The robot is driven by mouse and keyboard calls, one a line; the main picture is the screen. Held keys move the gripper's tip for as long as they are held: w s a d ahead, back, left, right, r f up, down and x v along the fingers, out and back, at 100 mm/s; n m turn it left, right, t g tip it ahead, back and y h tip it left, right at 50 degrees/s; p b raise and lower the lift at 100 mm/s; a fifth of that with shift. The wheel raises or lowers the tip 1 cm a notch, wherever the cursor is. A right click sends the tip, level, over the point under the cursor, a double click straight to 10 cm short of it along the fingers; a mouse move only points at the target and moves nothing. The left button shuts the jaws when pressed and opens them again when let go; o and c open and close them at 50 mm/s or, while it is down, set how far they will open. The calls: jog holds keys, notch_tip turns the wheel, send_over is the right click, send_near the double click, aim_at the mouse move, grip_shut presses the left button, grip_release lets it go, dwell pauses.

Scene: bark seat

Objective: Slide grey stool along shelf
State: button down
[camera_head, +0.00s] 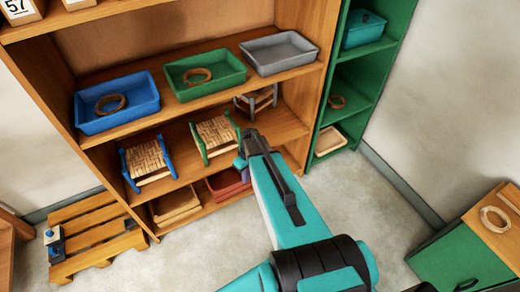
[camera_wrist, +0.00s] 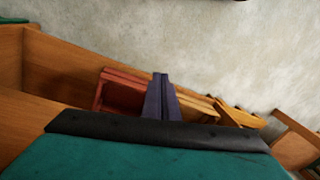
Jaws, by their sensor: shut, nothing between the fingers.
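The grey stool (camera_head: 257,99) stands on the middle shelf (camera_head: 285,121) at its right part, below the grey tray. My arm passes just in front of and below it. The green stool (camera_head: 216,133) with a woven seat stands to its left, and the blue stool (camera_head: 146,161) stands at the left end. My gripper (camera_head: 240,161) is at the shelf front, near the right side of the green stool and apart from the grey stool. In the wrist view the gripper (camera_wrist: 160,85) shows shut and empty, pointing down past the shelf. The grey stool is not in that view.
The upper shelf holds a blue tray (camera_head: 117,105), a green tray (camera_head: 205,74) and a grey tray (camera_head: 279,52). The bottom shelf holds a red tray (camera_head: 226,183) and a wooden tray (camera_head: 176,206). A pallet (camera_head: 92,236) lies left. A green cabinet (camera_head: 462,254) stands right.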

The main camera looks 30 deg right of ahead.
jog(key=s+a+r+g+p, duration=0.15)
jog(key=s+a+p, duration=0.35)
jog(key=s+a, duration=0.7)
jog(key=s+a+r+m+g+h+p, duration=0.1)
jog(key=s+p, duration=0.1)
jog(key=s, duration=0.6)
jog(key=s+a+r+m+g+p, duration=0.1)
jog(key=s+a+r+g+p, duration=0.1)
jog(key=s, duration=0.7)
jog(key=shift+a+r+m+h, duration=0.15)
jog(key=shift+m+h, duration=0.25)
